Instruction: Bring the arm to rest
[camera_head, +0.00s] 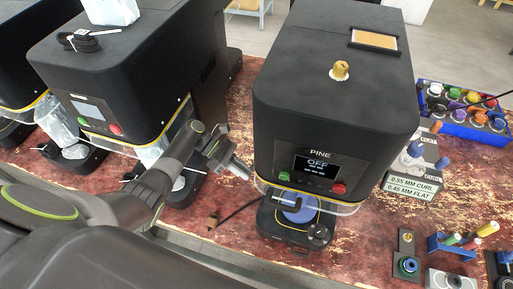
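My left arm comes in from the left, and its gripper (238,167) is in front of the gap between two black machines. It points toward the left side of the machine labelled PINE (335,85), whose display reads OFF. The gripper is small and seen from the side, so I cannot tell whether its fingers are apart or holding anything. My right gripper is not in view. A blue disc (298,205) sits on the PINE machine's base behind a clear guard.
Another black machine (130,75) stands left. A blue bin (462,118) of coloured parts, a grey block with labels (408,184), and small tools on stands (462,243) are at the right. The worn red table (350,240) has bare patches in front.

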